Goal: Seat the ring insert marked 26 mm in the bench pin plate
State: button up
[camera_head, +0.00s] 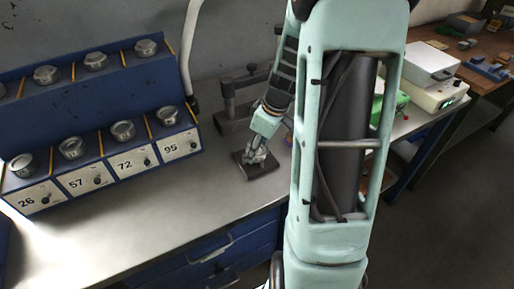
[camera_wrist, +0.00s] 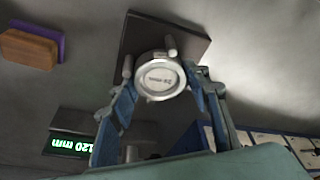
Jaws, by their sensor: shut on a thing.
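The ring insert (camera_wrist: 160,77) is a round silver piece with an upside-down label that seems to read 26 mm. In the wrist view my gripper (camera_wrist: 159,82) is shut on it, a blue-grey finger on each side. Behind it is the dark square pin plate (camera_wrist: 137,34), with a short grey peg (camera_wrist: 172,48) showing beyond the ring's edge. The ring hides part of the plate; I cannot tell whether it touches the plate or is held above it. In the head view my gripper (camera_head: 257,154) is pointed down over the pin plate (camera_head: 264,171) on the bench.
A blue rack (camera_head: 95,112) with silver round pieces and labels 26, 57, 72 and 95 stands at left. A dark clamp stand (camera_head: 232,105) is behind the plate. A display (camera_wrist: 72,147) reads 120 mm. A brown block (camera_wrist: 28,48) lies nearby. The front left bench is clear.

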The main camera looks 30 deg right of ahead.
jog(key=shift+f+b, duration=0.45)
jog(key=shift+b, duration=0.35)
dwell(0.4)
jog(key=o, duration=1.4)
jog(key=shift+p+v, duration=2.75)
jog(key=shift+v, duration=2.75)
